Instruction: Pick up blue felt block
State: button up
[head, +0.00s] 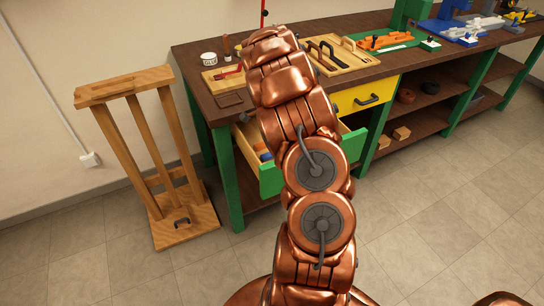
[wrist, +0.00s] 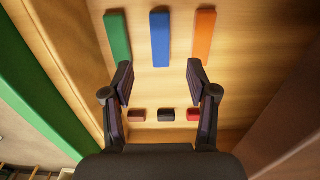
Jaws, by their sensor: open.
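The blue felt block (wrist: 160,40) is a long flat bar lying on the wooden drawer floor in the wrist view. It lies between a green bar (wrist: 118,38) and an orange bar (wrist: 204,36), apart from both. My gripper (wrist: 160,76) is open and empty above the drawer floor. Its fingers stand either side of the blue bar's near end in the picture; the height between them is hard to tell. In the head view my arm hides the gripper. The open drawer with the green front (head: 271,181) shows beside my arm, with only a small part of its contents visible.
Small brown (wrist: 137,115), black (wrist: 166,115) and red (wrist: 193,114) pieces lie in a row between my fingers. The drawer's side wall with a green panel (wrist: 40,85) is at left. The workbench top (head: 205,57) overhangs the drawer; a wooden stand (head: 143,150) is left of it.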

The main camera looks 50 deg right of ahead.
jog(key=shift+d+f+p, duration=0.1)
jog(key=shift+f+p, duration=1)
jog(key=shift+f, duration=2.85)
jog(key=c, duration=1)
jog(key=shift+r, duration=0.15)
jog(key=shift+c, duration=0.2)
